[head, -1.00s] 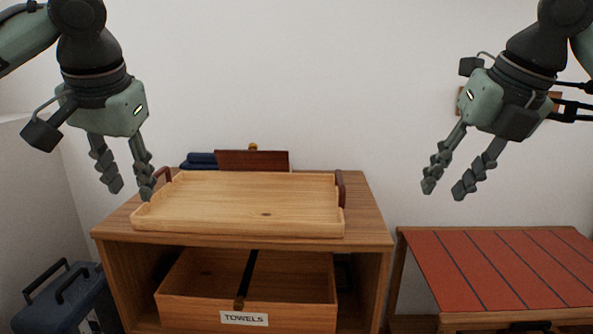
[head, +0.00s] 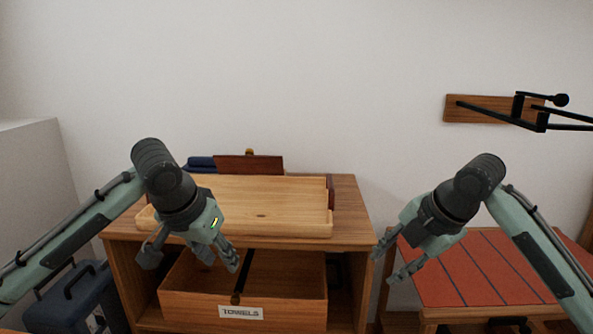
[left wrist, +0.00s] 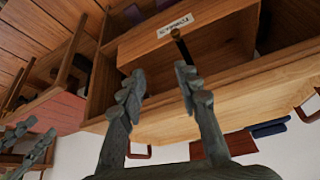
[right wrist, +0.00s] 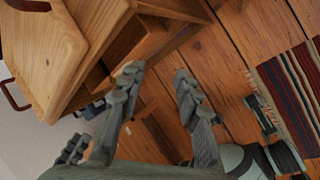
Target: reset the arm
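My left gripper (head: 217,256) hangs in front of the wooden cabinet, pointing down, near the drawer. Its fingers stand apart with nothing between them, as the left wrist view (left wrist: 160,85) also shows. My right gripper (head: 387,265) points down and to the left, between the cabinet and the red-topped bench. Its fingers are also apart and empty in the right wrist view (right wrist: 157,82). Both arms are bent, with the wrists low and the grippers well apart from each other.
A wooden tray (head: 260,215) with dark handles lies on the cabinet (head: 352,215). Below it, a drawer labelled TOWELS (head: 285,305) is pulled out. A red-slatted bench (head: 470,270) stands right, a blue case (head: 75,300) left. A wall rack (head: 480,110) hangs upper right.

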